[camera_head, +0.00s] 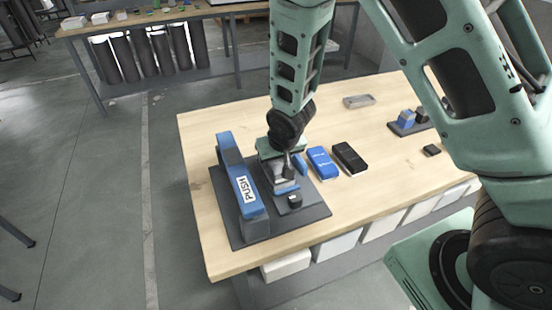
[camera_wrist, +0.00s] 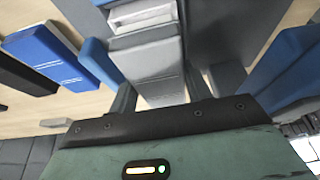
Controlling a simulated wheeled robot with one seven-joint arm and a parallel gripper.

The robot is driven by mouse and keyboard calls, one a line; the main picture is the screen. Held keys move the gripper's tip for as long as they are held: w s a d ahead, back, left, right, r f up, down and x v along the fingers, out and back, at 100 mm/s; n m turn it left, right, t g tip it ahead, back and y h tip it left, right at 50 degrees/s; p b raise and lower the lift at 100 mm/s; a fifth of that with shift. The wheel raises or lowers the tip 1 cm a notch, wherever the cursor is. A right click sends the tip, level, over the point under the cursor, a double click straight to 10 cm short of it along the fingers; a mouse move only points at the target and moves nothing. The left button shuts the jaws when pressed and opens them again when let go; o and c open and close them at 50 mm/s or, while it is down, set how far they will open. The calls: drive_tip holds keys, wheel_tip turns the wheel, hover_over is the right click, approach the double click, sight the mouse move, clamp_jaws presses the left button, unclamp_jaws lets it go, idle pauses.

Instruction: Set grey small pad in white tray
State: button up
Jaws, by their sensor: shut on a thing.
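My gripper (camera_head: 283,178) is low over the dark base plate at the left of the table, beside the blue PUSH bar. In the wrist view its fingers (camera_wrist: 158,95) are on either side of a light grey block, the grey small pad (camera_wrist: 152,62), and are shut on it. The pad is beside blue parts of the fixture; whether it touches them I cannot tell. A shallow pale grey tray (camera_head: 359,102), the nearest match for the white tray, lies at the table's back and looks empty. My gripper hides part of the pad in the head view.
The blue PUSH bar (camera_head: 243,190) stands close left of my gripper on the dark plate (camera_head: 312,207). A blue box (camera_head: 321,162) and a black box (camera_head: 349,157) lie to the right. A dark fixture with blue blocks (camera_head: 406,119) stands farther right. Wood around the tray is clear.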

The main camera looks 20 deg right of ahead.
drive_tip(key=o, duration=1.6)
drive_tip(key=shift+c, duration=0.2)
drive_tip(key=shift+r+p, duration=2.8)
drive_tip(key=shift+r, duration=0.95)
